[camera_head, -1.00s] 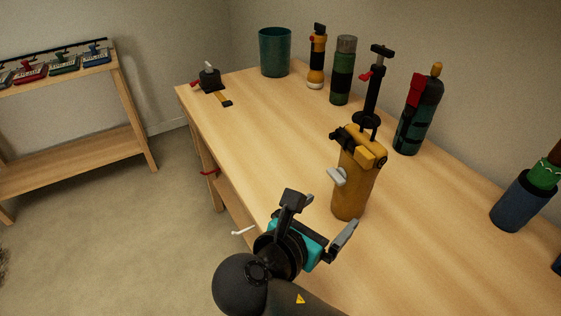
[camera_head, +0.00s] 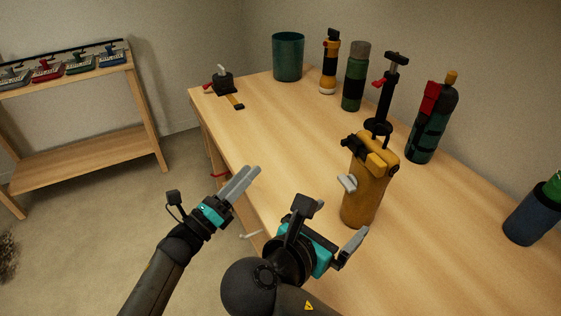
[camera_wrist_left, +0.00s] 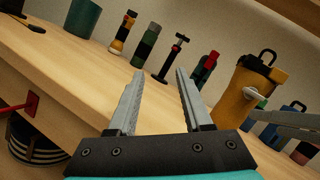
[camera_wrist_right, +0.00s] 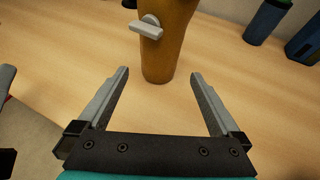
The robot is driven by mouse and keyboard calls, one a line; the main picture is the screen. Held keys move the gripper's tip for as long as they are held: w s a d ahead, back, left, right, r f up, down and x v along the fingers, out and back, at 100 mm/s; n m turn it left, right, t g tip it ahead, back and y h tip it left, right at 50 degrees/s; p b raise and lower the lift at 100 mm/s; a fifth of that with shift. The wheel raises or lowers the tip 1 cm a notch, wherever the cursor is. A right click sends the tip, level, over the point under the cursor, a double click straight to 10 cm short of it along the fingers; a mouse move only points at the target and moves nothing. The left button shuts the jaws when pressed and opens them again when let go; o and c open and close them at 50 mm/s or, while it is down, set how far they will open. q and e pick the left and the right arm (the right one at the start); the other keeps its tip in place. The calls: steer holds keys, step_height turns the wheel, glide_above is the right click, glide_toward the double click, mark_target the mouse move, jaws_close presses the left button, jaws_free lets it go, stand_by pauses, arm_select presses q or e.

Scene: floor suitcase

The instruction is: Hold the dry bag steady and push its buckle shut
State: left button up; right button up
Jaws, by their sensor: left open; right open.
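The dry bag (camera_head: 365,193) is a mustard cylinder standing upright on the table, with a black buckle (camera_head: 352,144) at its folded top and a grey tab on its side. I cannot tell whether the buckle is latched. The bag also shows in the left wrist view (camera_wrist_left: 240,98) and, without its top, in the right wrist view (camera_wrist_right: 168,50). My right gripper (camera_wrist_right: 160,73) is open and empty, in front of the bag's lower part and apart from it. My left gripper (camera_head: 256,170) is open and empty, left of the bag near the table's front edge.
A black pump (camera_head: 385,95), a dark bottle (camera_head: 428,125), a green bottle (camera_head: 355,80), a yellow-black flashlight (camera_head: 329,65) and a teal bin (camera_head: 288,57) stand behind. A blue container (camera_head: 530,218) is at right. The table (camera_head: 290,130) is clear left of the bag.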

arm_select(q)
steer(key=s+d+r+m+g+h, duration=0.3)
steer(key=m+g, duration=0.3)
steer(key=m, duration=0.5)
steer(key=s+d+r+m+g+h, duration=0.3)
steer(key=m+g, duration=0.4)
steer(key=m, duration=0.3)
step_height(320, 180, up, 3)
steer(key=shift+d+f+m, duration=0.15)
steer(key=shift+d+m, duration=0.25)
steer(key=shift+d, duration=0.3)
arm_select(e)
steer(key=x, duration=1.5)
steer(key=shift+d, duration=0.15)
